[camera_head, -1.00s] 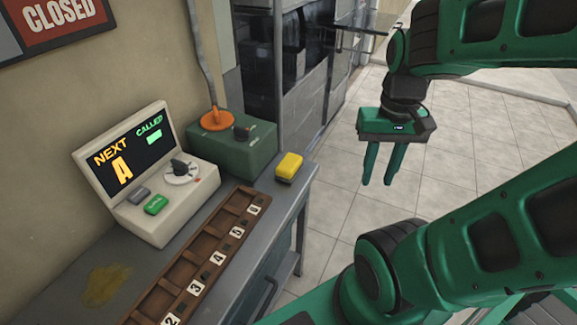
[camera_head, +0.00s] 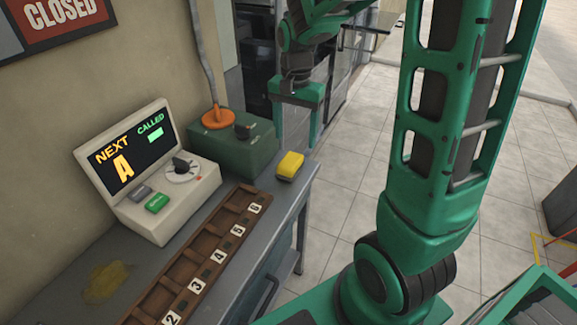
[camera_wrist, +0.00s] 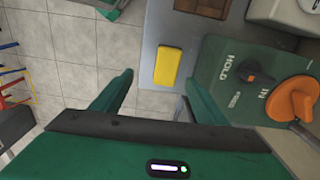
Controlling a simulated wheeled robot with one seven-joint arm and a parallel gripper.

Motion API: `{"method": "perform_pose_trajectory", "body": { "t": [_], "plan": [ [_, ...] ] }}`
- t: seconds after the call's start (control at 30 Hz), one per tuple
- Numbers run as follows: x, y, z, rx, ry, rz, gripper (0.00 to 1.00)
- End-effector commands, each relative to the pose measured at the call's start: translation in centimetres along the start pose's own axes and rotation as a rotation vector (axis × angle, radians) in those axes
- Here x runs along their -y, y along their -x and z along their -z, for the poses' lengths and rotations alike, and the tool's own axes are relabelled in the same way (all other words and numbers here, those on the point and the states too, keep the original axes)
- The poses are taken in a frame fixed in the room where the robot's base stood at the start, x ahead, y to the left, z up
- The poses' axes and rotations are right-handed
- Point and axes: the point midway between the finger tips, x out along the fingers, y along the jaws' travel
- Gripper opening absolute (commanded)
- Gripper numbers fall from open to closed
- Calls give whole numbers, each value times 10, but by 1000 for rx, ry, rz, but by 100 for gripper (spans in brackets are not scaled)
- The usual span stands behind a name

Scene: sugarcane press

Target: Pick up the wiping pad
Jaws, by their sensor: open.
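The wiping pad is a yellow block with a dark underside (camera_head: 290,166), lying on the grey counter near its far right corner, right of the green switch box. It also shows in the wrist view (camera_wrist: 168,67), above and between my fingers. My gripper (camera_head: 296,128) is beyond the pad in the head view, pointing down, with one finger partly hidden behind the green box. In the wrist view my gripper (camera_wrist: 158,85) is open and empty, its fingers wide apart, and not touching the pad.
The green switch box (camera_head: 235,150) with an orange lever (camera_head: 217,117) stands close beside the pad. A wooden numbered tray (camera_head: 198,262) and a display console (camera_head: 150,185) are on the counter (camera_head: 75,308). Open tiled floor (camera_head: 345,185) lies to the right.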

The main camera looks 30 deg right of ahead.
Motion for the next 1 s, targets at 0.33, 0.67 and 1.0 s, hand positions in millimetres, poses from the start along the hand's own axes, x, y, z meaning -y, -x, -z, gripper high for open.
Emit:
{"method": "perform_pose_trajectory", "body": {
  "t": [0.33,0.67,1.0],
  "plan": [
    [20,-33,0,8,-30,2,67],
    [20,-65,1,6,-30,4,67],
    [18,-105,8,7,-30,2,67]
  ]
}}
